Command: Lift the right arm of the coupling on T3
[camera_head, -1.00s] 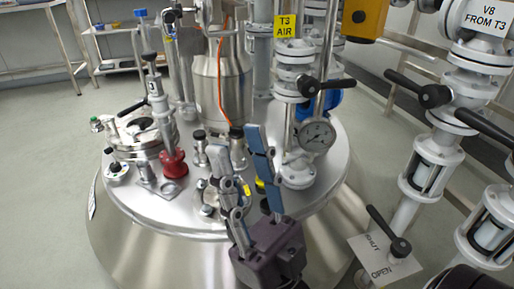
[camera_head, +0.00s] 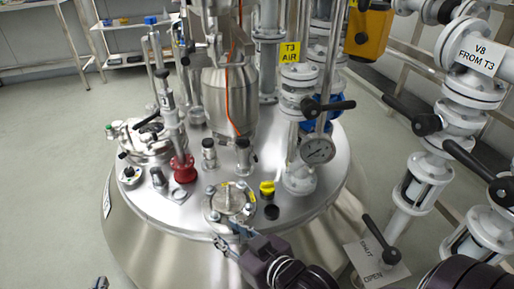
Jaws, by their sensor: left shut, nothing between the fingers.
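The T3 vessel lid (camera_head: 318,203) carries several fittings, with the yellow T3 AIR sign (camera_head: 291,52) on the pipe behind. A round bolted metal fitting (camera_head: 230,203) with yellow marks sits at the lid's front; I cannot tell for sure which fitting is the coupling. Its arms are too small to make out. My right gripper (camera_head: 234,240) reaches in from the lower right, in front of that fitting at the lid's front edge. It is foreshortened and its jaw gap is unclear. Only a tip of my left gripper (camera_head: 101,283) shows at the bottom edge; it is shut and empty.
A yellow cap (camera_head: 267,188) and a black knob (camera_head: 271,212) stand right of the bolted fitting. Black-topped stubs (camera_head: 243,155), a red-based valve (camera_head: 184,168) and a gauge (camera_head: 317,150) rise around. White pipes with black levers (camera_head: 427,124) crowd the right.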

